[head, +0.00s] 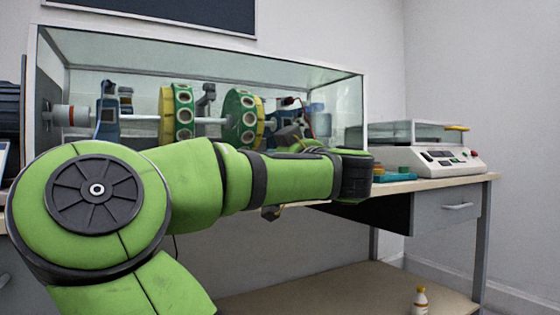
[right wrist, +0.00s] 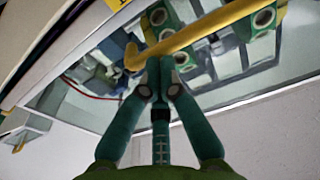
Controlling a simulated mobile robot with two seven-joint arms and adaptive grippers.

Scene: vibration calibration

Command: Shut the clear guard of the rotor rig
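The clear guard (head: 215,72) is a long glass box with a pale frame, around the rotor rig in the head view. The rig's shaft carries green and yellow rotor discs (head: 243,120). My arm covers the guard's lower front edge, so I cannot tell whether it is fully down. In the right wrist view, my right gripper (right wrist: 159,66) has its teal fingertips together at the yellow handle bar (right wrist: 212,33). The bar crosses just beyond the tips; I see nothing between them. Rotor discs (right wrist: 265,18) show past the bar. My left gripper is not in view.
A white instrument (head: 440,160) with a clear lid and yellow handle stands on the bench (head: 440,183) to the right. Small coloured parts (head: 395,175) lie between it and the rig. A small bottle (head: 420,300) stands on the lower shelf (head: 345,290).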

